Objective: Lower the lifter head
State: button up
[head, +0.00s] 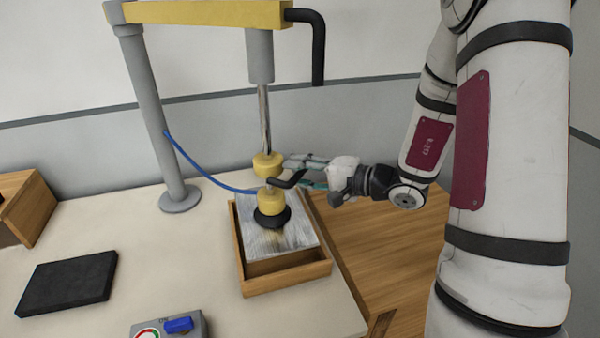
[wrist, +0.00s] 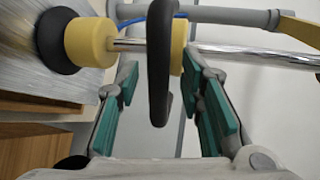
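The lifter head has a yellow body (head: 271,203) above a black suction cup (head: 271,217). The cup appears to rest on a brushed metal plate (head: 290,238) in a wooden tray (head: 290,283). A black handle (head: 287,180) juts from the head below a yellow collar (head: 267,165). In the wrist view, the cup (wrist: 62,40), yellow body (wrist: 90,42) and handle (wrist: 160,75) show close up. My gripper (head: 302,172) is open beside the head. Its teal-padded fingers (wrist: 165,95) stand apart, with the handle between them in the picture and no visible grip on it.
A grey post (head: 155,120) carries a yellow boom (head: 205,13) with a bent black bar (head: 319,50). A blue hose (head: 200,170) runs from post to head. A black pad (head: 68,283), wooden box (head: 25,205) and control box (head: 170,328) stand on the pale table.

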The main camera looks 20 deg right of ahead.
jog(key=v, duration=1.2)
